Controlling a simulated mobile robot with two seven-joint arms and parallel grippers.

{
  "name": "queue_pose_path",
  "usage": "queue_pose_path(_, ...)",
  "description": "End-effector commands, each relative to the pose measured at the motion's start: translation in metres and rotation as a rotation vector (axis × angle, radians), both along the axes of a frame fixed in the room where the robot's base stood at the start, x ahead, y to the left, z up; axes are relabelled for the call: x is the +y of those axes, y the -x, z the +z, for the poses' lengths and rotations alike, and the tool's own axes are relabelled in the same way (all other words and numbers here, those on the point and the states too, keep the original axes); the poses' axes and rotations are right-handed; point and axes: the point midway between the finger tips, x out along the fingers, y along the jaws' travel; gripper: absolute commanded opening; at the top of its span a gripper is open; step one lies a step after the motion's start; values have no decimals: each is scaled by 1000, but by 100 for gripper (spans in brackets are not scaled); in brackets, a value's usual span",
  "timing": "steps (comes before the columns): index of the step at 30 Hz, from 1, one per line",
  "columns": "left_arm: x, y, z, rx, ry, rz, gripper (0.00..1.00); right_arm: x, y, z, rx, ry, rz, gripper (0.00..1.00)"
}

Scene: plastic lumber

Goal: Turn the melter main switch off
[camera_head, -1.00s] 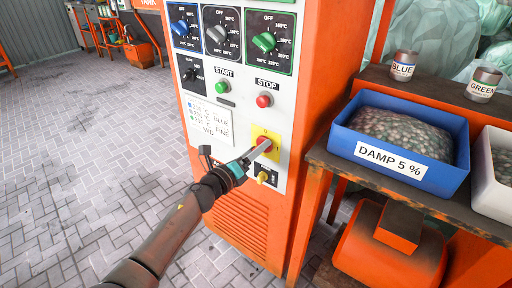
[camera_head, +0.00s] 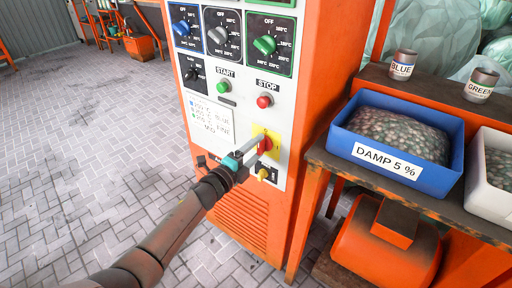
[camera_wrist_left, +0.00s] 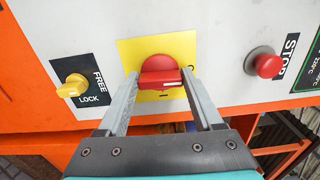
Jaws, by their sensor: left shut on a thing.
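The melter main switch (camera_head: 266,145) is a red rotary handle on a yellow plate on the white panel of the orange cabinet. In the left wrist view the red handle (camera_wrist_left: 160,72) sits between the two fingers of my left gripper (camera_wrist_left: 160,79). The fingers are shut on the handle, one on each side, and partly hide the yellow plate (camera_wrist_left: 190,46). In the head view my left gripper (camera_head: 257,143) reaches the switch from the lower left. My right gripper is not in view.
A yellow lock knob (camera_head: 262,174) is below the switch. The red STOP button (camera_head: 264,101) and green START button (camera_head: 223,87) are above it. A workbench with a blue bin (camera_head: 447,180) stands to the right. The floor at left is clear.

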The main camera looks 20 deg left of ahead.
Motion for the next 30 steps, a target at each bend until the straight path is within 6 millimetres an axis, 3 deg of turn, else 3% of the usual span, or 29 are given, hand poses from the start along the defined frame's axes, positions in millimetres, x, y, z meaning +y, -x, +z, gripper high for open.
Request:
queue_pose_path(19,0,0,-1,20,52,0,12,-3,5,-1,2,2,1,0)
queue_pose_path(20,0,0,-1,20,52,0,68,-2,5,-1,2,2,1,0)
queue_pose_path(27,0,0,-1,19,50,0,96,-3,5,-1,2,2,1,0)
queue_pose_path(30,0,0,-1,19,49,0,98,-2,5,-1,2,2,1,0)
